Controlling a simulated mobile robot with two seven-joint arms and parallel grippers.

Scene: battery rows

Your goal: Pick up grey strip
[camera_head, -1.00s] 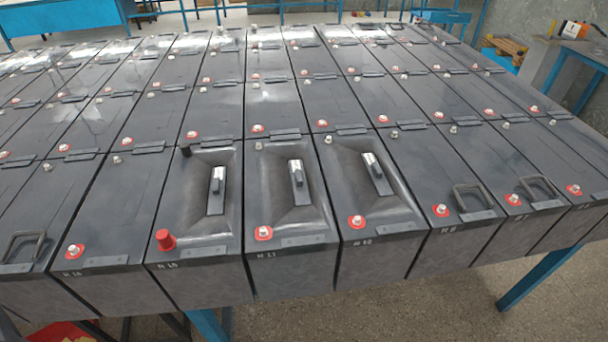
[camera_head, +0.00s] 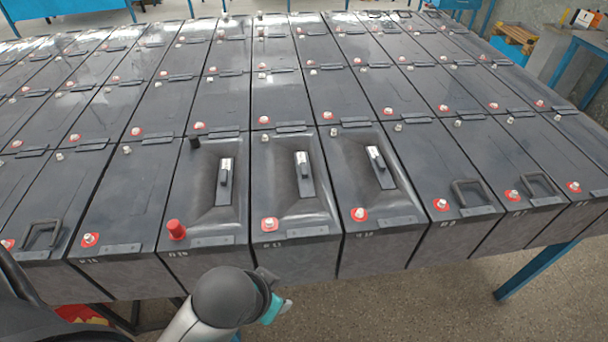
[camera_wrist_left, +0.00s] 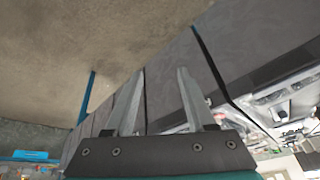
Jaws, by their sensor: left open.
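Three batteries in the front row have recessed tops, each with a narrow grey strip with a black part on it: a left strip (camera_head: 225,183), a middle strip (camera_head: 304,172) and a right strip (camera_head: 380,166). Flat grey pieces also lie along the batteries' front edges, so I cannot tell which strip is meant. My left gripper (camera_head: 280,306) is low in front of the battery row, apart from these strips and mostly hidden by its own wrist. In the left wrist view its two fingers (camera_wrist_left: 160,92) are spread, with nothing between them. My right gripper is not in view.
Rows of dark batteries fill the rack, with red-ringed terminals. A red cap (camera_head: 176,230) and a black cap (camera_head: 195,142) stand on the left recessed battery. Folded handles (camera_head: 472,193) lie on batteries at right. Open floor (camera_head: 420,300) shows in front.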

